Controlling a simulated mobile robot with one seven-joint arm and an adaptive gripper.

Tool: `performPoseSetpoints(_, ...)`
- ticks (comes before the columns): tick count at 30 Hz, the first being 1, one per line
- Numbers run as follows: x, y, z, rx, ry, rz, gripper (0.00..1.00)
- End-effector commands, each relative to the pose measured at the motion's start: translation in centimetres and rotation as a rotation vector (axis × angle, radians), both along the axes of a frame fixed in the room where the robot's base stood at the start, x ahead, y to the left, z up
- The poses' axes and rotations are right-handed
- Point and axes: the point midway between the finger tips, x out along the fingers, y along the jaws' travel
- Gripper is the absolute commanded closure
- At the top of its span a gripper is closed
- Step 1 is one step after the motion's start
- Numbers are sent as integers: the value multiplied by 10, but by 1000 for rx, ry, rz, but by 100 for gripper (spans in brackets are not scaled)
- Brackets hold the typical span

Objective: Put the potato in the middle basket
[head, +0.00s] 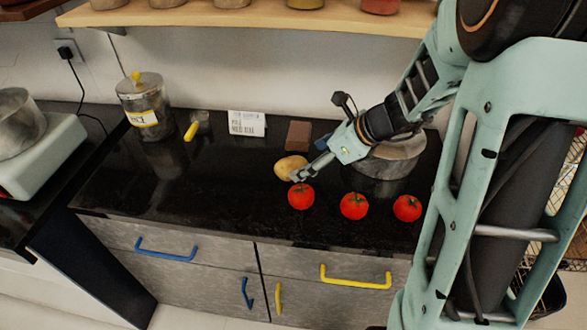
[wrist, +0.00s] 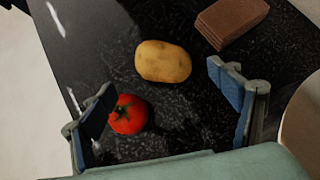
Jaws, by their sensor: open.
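A yellow-brown potato (head: 290,167) lies on the black countertop, behind the leftmost tomato. In the wrist view the potato (wrist: 163,61) lies ahead of my gripper, beyond the fingertips and roughly between their lines. My gripper (head: 303,176) is low over the counter beside the potato. In the wrist view my gripper (wrist: 165,90) is open, with its blue-padded fingers wide apart and nothing held. A tomato (wrist: 128,114) lies close to the left finger. The middle basket is not clearly seen; part of a wire rack (head: 540,250) shows at the right edge, mostly behind my arm.
Two more tomatoes (head: 354,206) (head: 407,208) stand in the front row. A brown block (head: 298,135), a white card (head: 246,123) and a large pot (head: 395,155) stand behind. A lidded jar (head: 145,105) is at the left. The counter's left middle is clear.

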Motion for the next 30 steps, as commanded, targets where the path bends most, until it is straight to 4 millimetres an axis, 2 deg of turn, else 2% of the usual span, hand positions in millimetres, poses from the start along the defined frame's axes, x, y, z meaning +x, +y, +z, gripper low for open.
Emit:
performPoseSetpoints(3, 5, 9, -12, -1, 1, 3, 17)
performPoseSetpoints(10, 11, 14, -23, -2, 0, 3, 17)
performPoseSetpoints(18, 26, 33, -54, -2, 0, 4, 17)
performPoseSetpoints(26, 28, 35, -55, -3, -2, 2, 17)
performPoseSetpoints(30, 28, 35, -55, -3, -2, 2, 33)
